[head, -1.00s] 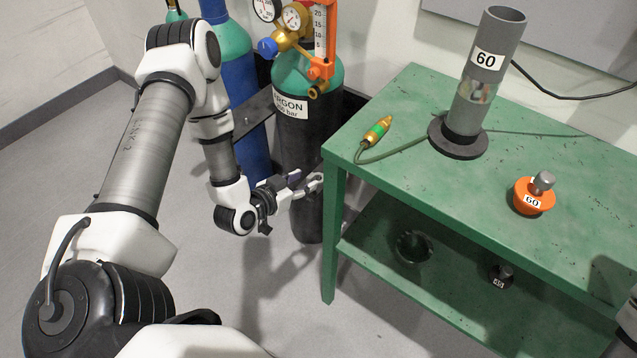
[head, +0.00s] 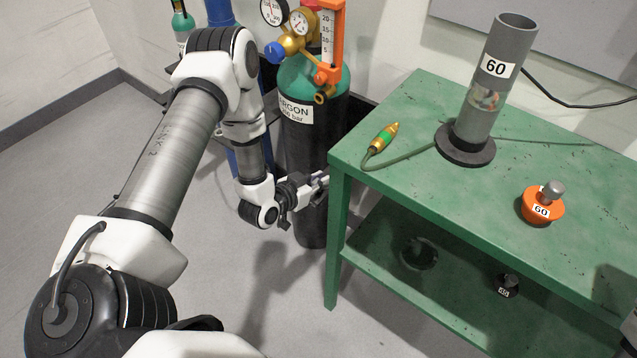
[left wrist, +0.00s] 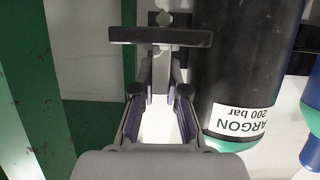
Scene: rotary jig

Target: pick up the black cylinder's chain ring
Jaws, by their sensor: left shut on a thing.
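The black argon cylinder (head: 309,160) with its green shoulder stands left of the green table. It also shows in the left wrist view (left wrist: 245,60), with its label upside down. My left gripper (head: 323,180) is in front of the cylinder, close to the table's left leg. In the left wrist view my left gripper (left wrist: 162,55) has its fingers drawn in toward the tips, beside the cylinder. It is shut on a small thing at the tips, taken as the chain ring. A dark crossbar and small pale round parts at the tips hide its outline.
The green table (head: 400,120) bears a grey tube marked 60 (head: 490,90), an orange weight (head: 543,205) and a green-and-gold torch (head: 383,137). Dark parts lie on its lower shelf. A blue cylinder (head: 250,165) stands behind my left arm. Floor is free in front.

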